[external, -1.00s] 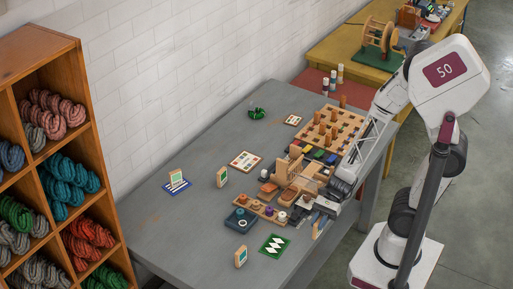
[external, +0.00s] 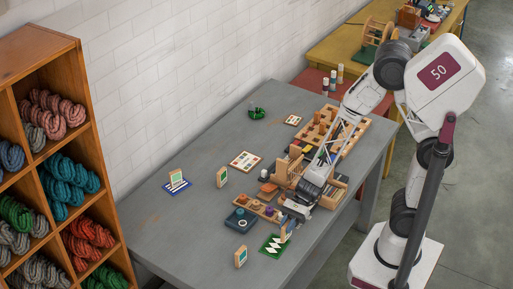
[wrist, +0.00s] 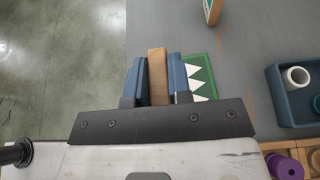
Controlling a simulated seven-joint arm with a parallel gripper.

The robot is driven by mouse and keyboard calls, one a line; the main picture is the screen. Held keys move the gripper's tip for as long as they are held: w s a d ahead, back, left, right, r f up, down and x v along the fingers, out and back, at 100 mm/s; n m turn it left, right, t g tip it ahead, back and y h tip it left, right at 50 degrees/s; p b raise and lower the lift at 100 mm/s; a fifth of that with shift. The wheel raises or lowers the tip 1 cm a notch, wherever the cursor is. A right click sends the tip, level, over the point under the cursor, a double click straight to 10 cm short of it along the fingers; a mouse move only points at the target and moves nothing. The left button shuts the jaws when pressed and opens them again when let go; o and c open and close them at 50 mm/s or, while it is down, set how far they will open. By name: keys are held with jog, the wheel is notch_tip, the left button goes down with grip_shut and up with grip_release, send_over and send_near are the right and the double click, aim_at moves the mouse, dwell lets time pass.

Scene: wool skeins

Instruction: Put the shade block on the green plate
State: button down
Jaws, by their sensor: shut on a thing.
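My gripper (external: 287,232) is shut on a wooden block, the shade block, whose tan edge (wrist: 157,75) shows between the two blue fingers in the wrist view. Its faces are mostly hidden by the fingers. The green plate (external: 271,247) has white triangles and lies near the table's front edge. In the wrist view the green plate (wrist: 204,72) shows just right of the fingers, which cover part of it. The block is held at the plate's right side in the external view; I cannot tell whether it touches the plate.
A similar upright block (external: 240,257) stands left of the plate, another (external: 222,177) farther back, and one on a blue-striped plate (external: 176,184). A blue tray (external: 240,221) with a white ring and a wooden rack of spools (external: 262,209) lie behind the plate.

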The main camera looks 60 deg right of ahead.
jog(key=w+a, duration=0.2)
jog(key=w, duration=0.1)
jog(key=shift+w+a+f, duration=0.2)
jog(key=shift+f, duration=0.1)
jog(key=shift+f, duration=1.65)
jog(key=shift+f, duration=0.1)
jog(key=c, duration=1.1)
grip_release()
jog(key=shift+o, duration=0.2)
jog(key=v, duration=1.2)
